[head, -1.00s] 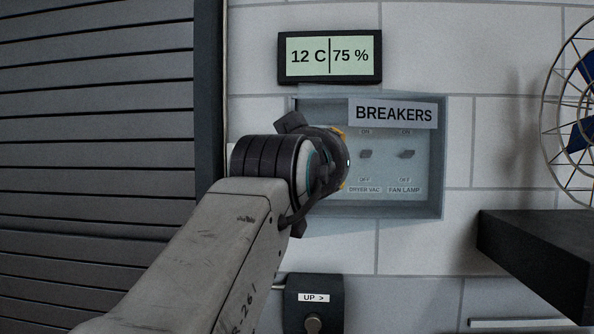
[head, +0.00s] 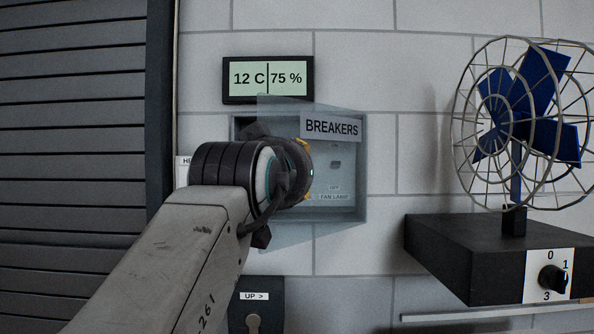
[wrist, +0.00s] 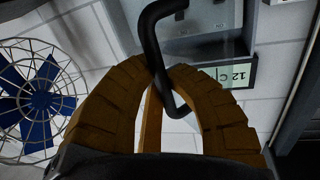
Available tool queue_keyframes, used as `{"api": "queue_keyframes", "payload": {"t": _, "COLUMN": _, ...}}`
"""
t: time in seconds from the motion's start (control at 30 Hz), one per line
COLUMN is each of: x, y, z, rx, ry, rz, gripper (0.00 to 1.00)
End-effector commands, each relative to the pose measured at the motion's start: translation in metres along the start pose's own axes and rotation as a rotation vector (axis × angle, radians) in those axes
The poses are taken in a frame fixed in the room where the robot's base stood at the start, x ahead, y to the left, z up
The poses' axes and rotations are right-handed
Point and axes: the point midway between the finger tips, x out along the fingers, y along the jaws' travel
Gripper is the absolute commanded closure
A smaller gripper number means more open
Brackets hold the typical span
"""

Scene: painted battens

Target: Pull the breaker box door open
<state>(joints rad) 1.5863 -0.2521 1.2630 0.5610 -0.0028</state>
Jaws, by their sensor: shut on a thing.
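The breaker box (head: 363,205) is a grey wall box with a see-through door (head: 283,112). The door carries a BREAKERS label (head: 332,127) and stands partly open, its left edge swung out from the wall and its right side near the box. In the wrist view the black bar handle (wrist: 149,42) runs between the brown fingers of my gripper (wrist: 166,76), which are shut on it. In the head view my gripper (head: 306,160) is in front of the door; it hides the handle and part of the switches.
A blue-bladed fan (head: 517,115) stands on a dark shelf box (head: 470,255) with a dial at the right. A temperature display (head: 268,79) hangs above the box. A key switch marked UP (head: 255,310) is below. A slatted shutter (head: 75,160) fills the left.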

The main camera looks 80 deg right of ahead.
Motion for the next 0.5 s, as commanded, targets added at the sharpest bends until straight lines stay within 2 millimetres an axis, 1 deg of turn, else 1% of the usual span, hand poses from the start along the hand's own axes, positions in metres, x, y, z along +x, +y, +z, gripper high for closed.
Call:
{"api": "queue_keyframes", "payload": {"t": 0.2, "x": -0.002, "y": -0.0005, "z": -0.0013, "rx": 0.001, "ry": 0.003, "rz": -0.001, "gripper": 1.0}}
{"api": "queue_keyframes", "payload": {"t": 0.23, "x": -0.002, "y": -0.0005, "z": -0.0014, "rx": 0.001, "ry": 0.003, "rz": -0.001, "gripper": 0.86}}
{"api": "queue_keyframes", "payload": {"t": 0.5, "x": -0.001, "y": -0.0002, "z": -0.0008, "rx": 0.0, "ry": 0.002, "rz": -0.001, "gripper": 0.62}}
